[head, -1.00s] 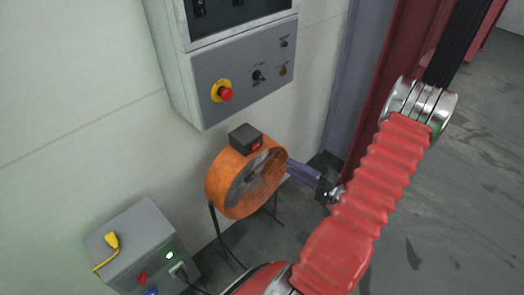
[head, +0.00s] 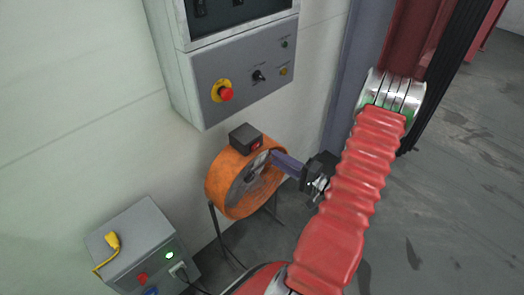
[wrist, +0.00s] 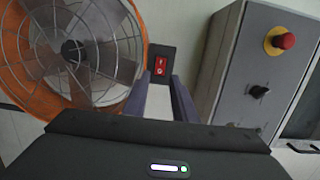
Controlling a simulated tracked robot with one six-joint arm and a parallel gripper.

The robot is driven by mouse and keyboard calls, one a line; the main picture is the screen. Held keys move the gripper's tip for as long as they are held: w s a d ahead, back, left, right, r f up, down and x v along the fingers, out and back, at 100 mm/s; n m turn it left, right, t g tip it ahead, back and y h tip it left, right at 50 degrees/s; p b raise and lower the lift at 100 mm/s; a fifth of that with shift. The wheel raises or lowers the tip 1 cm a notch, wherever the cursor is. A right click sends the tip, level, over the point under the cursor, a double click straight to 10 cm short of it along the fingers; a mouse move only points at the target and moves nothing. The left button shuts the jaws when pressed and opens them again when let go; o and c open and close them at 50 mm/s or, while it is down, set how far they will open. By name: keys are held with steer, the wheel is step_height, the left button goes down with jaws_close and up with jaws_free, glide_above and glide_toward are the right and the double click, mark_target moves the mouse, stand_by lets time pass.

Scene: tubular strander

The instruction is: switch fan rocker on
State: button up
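The fan (head: 222,180) is an orange drum on a dark stand, with a black switch box (head: 243,135) on its rim. The red fan rocker (head: 256,146) sits on that box's face; its tilt is too small to tell here. In the wrist view the rocker (wrist: 161,67) shows white marks, just beyond and between my fingertips. My gripper (head: 274,157) is in front of the fan's right side, its fingers pointing left, a little below and right of the rocker. In the wrist view my gripper (wrist: 160,78) has two parted fingers with nothing between them.
A grey control panel (head: 205,70) with a red emergency button (head: 226,95) and a black selector is on the wall above. A grey box (head: 125,245) with a yellow plug, green light and cable stands lower left. A purple-grey post (head: 355,70) rises at right.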

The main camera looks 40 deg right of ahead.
mark_target(256, 147)
steer(key=shift+w+a, duration=0.2)
steer(key=shift+w, duration=1.1)
steer(key=shift+w+a, duration=0.2)
steer(key=shift+w, duration=1.05)
steer(key=shift+w+a, duration=0.2)
steer(key=shift+w, duration=1.1)
jaws_close()
